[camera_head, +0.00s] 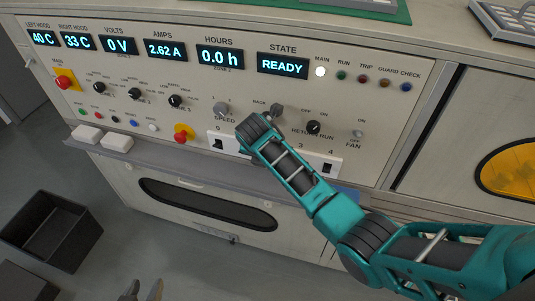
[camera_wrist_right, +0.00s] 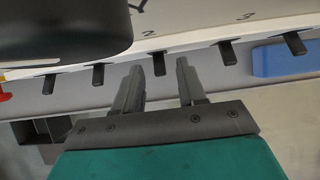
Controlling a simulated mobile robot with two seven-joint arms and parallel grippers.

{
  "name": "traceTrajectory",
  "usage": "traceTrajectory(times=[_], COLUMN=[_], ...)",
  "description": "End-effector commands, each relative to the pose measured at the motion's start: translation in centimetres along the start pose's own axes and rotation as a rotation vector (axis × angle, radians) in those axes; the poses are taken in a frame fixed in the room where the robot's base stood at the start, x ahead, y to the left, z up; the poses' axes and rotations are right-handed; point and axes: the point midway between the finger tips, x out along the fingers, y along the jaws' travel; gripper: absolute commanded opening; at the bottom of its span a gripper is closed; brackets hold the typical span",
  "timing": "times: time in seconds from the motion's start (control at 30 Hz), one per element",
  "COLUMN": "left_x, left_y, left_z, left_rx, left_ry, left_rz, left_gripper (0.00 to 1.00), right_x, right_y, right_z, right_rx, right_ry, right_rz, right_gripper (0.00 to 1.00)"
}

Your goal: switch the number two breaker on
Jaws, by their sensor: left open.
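The breaker row (camera_head: 219,144) is on the front panel's lower strip. The number two breaker (camera_wrist_right: 159,63) is a black lever below the label 2 in the right wrist view; in the head view my right arm hides it. My right gripper (camera_wrist_right: 159,64) is open, its fingertips on either side of that lever in the picture. A gap shows between each finger and the lever. In the head view the right wrist covers the fingers. My left gripper (camera_head: 143,290) is open and empty at the bottom edge, away from the panel.
Similar levers flank it, including number three (camera_wrist_right: 228,53) and one on the left (camera_wrist_right: 98,74). A dark rounded part blocks the wrist view's top left. Red emergency knobs (camera_head: 65,80) (camera_head: 182,134) stick out of the panel. A black bin (camera_head: 50,232) stands on the floor.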

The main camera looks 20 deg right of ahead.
Motion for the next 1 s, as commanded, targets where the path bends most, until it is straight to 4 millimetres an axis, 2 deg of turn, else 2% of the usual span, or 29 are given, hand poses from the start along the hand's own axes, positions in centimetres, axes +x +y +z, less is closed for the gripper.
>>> traceTrajectory(times=[0.23, 0.37, 0.47, 0.8, 1.0], left_x=[0.0, 0.0, 0.0, 0.0, 0.0], left_y=[0.0, 0.0, 0.0, 0.0, 0.0], left_z=[0.0, 0.0, 0.0, 0.0, 0.0], left_rx=[0.0, 0.001, 0.001, 0.001, 0.001], left_ry=[0.0, 0.0, 0.0, 0.0, 0.0], left_rz=[0.0, 0.0, 0.0, 0.0, 0.0], left_gripper=[0.43, 0.43, 0.43, 0.43, 0.43], right_x=[-0.1, -1.1, -2.5, -9.6, -12.2], right_y=[0.0, 0.1, 0.0, 0.1, 0.0], right_z=[-0.1, 0.0, -0.1, 0.0, 0.0], right_rx=[0.0, 0.0, -0.001, 0.0, -0.001], right_ry=[0.001, -0.001, -0.001, -0.002, -0.001], right_rz=[0.0, 0.002, 0.002, 0.003, 0.001], right_gripper=[0.4, 0.4, 0.4, 0.4, 0.4])
